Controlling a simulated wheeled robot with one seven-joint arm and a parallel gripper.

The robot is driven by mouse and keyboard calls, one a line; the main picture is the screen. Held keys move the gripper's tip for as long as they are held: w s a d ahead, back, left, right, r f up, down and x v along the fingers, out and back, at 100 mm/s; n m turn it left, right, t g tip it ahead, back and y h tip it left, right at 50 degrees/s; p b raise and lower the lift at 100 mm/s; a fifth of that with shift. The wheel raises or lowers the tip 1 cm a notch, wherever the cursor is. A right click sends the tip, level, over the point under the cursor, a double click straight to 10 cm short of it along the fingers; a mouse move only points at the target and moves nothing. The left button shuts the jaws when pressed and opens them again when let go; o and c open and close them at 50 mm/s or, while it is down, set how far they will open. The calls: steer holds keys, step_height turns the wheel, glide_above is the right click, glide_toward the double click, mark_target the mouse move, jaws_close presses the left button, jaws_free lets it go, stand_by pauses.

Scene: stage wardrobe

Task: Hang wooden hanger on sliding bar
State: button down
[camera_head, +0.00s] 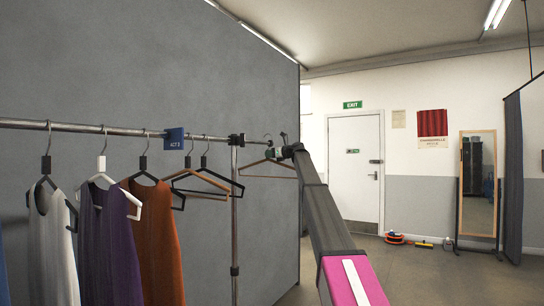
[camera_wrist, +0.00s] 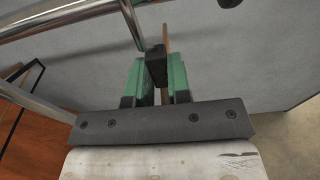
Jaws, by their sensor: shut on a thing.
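The wooden hanger (camera_head: 258,175) is a thin brown triangle near the right end of the rail in the head view. My gripper (camera_head: 285,153) is at its neck. In the wrist view, my gripper's green fingers (camera_wrist: 160,80) are shut on the hanger's dark neck block (camera_wrist: 156,62); a metal hook stem (camera_wrist: 132,22) rises from it and a brown edge (camera_wrist: 167,38) shows behind. The metal bar (camera_head: 90,128) runs along the left, and its thinner section (camera_head: 258,142) passes the black bracket. The bar also shows in the wrist view (camera_wrist: 50,20). Whether the hook touches it, I cannot tell.
White, purple and orange garments (camera_head: 155,235) hang at the left, with several empty hangers (camera_head: 200,180) beside them. A blue tag (camera_head: 174,138) sits on the bar. A metal post (camera_head: 235,220) stands below the bracket. A grey wall (camera_head: 270,90) is close behind.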

steer(key=shift+x, duration=0.85)
steer(key=shift+w+a+r, duration=0.1)
steer(key=shift+f, duration=1.7)
steer(key=c, duration=1)
jaws_free()
